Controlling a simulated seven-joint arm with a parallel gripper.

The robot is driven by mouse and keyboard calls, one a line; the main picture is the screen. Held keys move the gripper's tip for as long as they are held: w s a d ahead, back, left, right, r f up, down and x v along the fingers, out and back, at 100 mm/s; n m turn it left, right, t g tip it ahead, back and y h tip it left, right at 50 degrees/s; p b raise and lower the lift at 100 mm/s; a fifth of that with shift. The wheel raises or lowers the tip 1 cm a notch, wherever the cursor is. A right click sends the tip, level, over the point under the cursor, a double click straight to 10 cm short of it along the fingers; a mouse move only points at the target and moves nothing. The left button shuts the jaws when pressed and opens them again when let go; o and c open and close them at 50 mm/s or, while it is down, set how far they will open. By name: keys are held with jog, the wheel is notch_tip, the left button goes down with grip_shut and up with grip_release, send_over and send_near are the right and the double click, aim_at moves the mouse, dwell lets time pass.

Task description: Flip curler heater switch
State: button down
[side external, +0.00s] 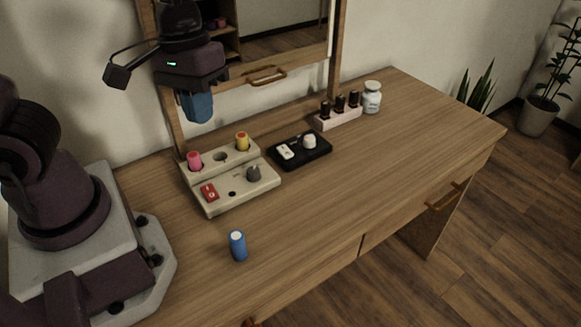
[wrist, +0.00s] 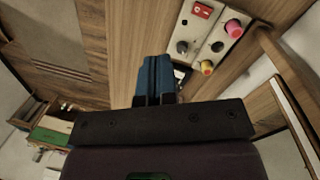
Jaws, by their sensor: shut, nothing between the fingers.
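The curler heater (side external: 234,196) is a beige stepped block on the table, also at the upper right of the wrist view (wrist: 191,32). Its red switch (side external: 209,192) sits at the front left of the lower step; in the wrist view the red switch (wrist: 203,11) is near the top edge. Which way the switch is set is too small to tell. A dark knob (side external: 253,174) stands at its right. Pink (side external: 195,161) and yellow (side external: 242,141) curlers stand in the upper step. My gripper (side external: 198,118), with blue fingers, is shut and empty, above and behind the heater, apart from it.
A blue curler (side external: 238,246) stands on the table in front of the heater. A black box (side external: 300,151) with a white switch and knob lies right of the heater. A bottle rack (side external: 338,118) and white jar (side external: 372,97) stand farther back. The mirror frame (side external: 334,50) rises behind. The table's right side is clear.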

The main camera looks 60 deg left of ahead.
jog(key=s+a+r+m+t+y, duration=0.1)
jog(key=s+r+m+t+y, duration=0.15)
jog(key=r+m+t, duration=0.55)
jog(key=n+g, duration=1.1)
jog(key=n, duration=2.2)
send_over(205, 188)
jog(key=w+d, duration=0.1)
jog(key=w, duration=0.2)
notch_tip(205, 188, down, 16)
jog(key=n, duration=0.6)
jog(key=x, duration=0.8)
jog(key=w+x, duration=0.1)
jog(key=x, duration=0.3)
jog(key=shift+w+d+f, duration=0.1)
jog(key=shift+f, duration=0.65)
